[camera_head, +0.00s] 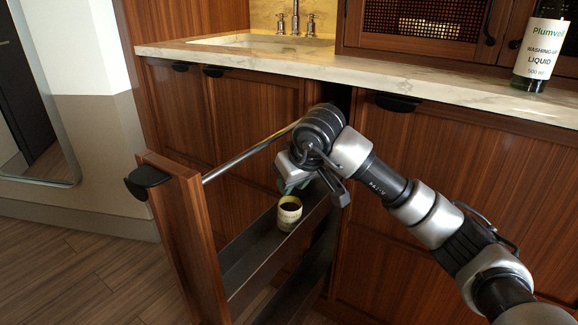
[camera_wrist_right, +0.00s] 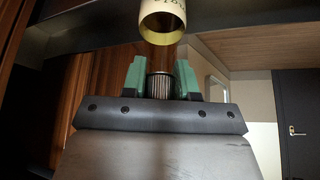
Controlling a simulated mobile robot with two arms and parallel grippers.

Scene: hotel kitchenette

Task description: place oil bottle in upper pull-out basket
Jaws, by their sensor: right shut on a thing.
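My right gripper (camera_head: 293,186) is over the pull-out unit, pointing down. In the right wrist view its green fingers (camera_wrist_right: 160,82) are shut on the ribbed cap end of the oil bottle (camera_wrist_right: 176,14), which has a cream label and amber glass. In the head view the bottle's cream label (camera_head: 289,214) shows just below the fingers, at the upper pull-out basket (camera_head: 240,262). The bottle looks roughly upright. I cannot tell whether its base touches the basket floor. My left gripper is not in view.
The pull-out's wooden front (camera_head: 182,235) with a dark handle stands out from the cabinets. A metal rail (camera_head: 250,153) runs back from it above the basket. A washing-up liquid bottle (camera_head: 540,55) stands on the marble counter (camera_head: 440,88). Open floor lies at the left.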

